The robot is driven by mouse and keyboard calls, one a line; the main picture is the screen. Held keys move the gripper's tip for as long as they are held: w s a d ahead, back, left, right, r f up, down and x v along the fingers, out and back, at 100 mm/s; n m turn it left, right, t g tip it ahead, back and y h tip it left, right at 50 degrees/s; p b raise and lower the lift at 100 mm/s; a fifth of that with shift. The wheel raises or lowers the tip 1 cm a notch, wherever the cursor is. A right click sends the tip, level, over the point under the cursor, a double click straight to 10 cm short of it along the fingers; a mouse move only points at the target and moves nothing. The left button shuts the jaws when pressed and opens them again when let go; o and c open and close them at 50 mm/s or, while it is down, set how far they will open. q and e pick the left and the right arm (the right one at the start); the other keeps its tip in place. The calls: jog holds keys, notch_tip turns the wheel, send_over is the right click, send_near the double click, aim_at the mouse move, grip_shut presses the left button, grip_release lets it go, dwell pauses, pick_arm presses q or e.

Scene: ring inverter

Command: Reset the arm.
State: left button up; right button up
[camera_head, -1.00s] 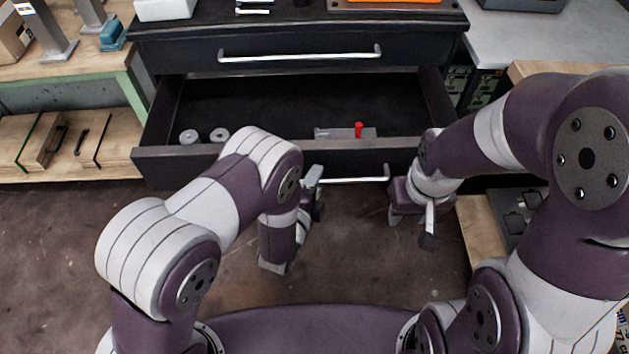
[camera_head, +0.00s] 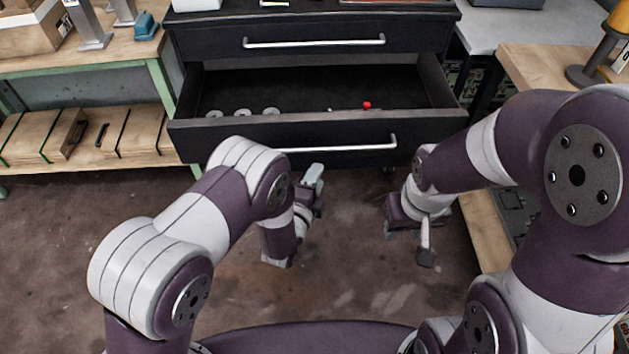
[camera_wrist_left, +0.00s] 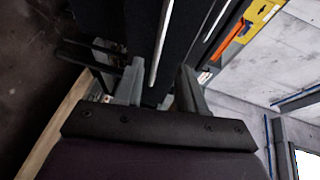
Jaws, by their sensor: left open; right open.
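My left gripper (camera_head: 312,190) is in front of the open drawer, apart from its handle in the head view. In the left wrist view its two fingers (camera_wrist_left: 160,85) stand apart with nothing between them. My right gripper (camera_head: 408,240) hangs over the floor in front of the cabinet's right part. It is open, and I see nothing held in it. Both arms are bent, with the forearms reaching toward the cabinet.
The black cabinet's lower drawer (camera_head: 290,131) is pulled out, with several grey rings (camera_head: 243,113) and a part with a red knob (camera_head: 367,106) inside. A wooden shelf unit (camera_head: 85,135) stands left, a wooden bench (camera_head: 540,60) right. The floor (camera_head: 130,200) is clear.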

dwell(0.3)
pick_arm(q)
jog(key=s+a+f+n+g+y, duration=0.3)
jog(key=s+a+f+n+g, duration=0.1)
jog(key=s+f+n+g, duration=0.35)
jog(key=s+a+r+n+g+y, duration=0.3)
jog(key=s+a+r+n+g, duration=0.5)
jog(key=s+a+r+n, duration=0.45)
jog(key=a+r+t+p, duration=0.1)
jog(key=a+r+p, duration=0.1)
jog(key=r+p, duration=0.9)
jog(key=a+r+n+t+p, duration=0.1)
jog(key=a+r+p, duration=0.2)
jog(key=r+p, duration=0.8)
notch_tip(320, 180, up, 6)
jog(key=shift+w+a+r+n+p, duration=0.15)
jog(key=shift+w+r+n+p, duration=0.1)
jog(key=shift+n+p, duration=0.1)
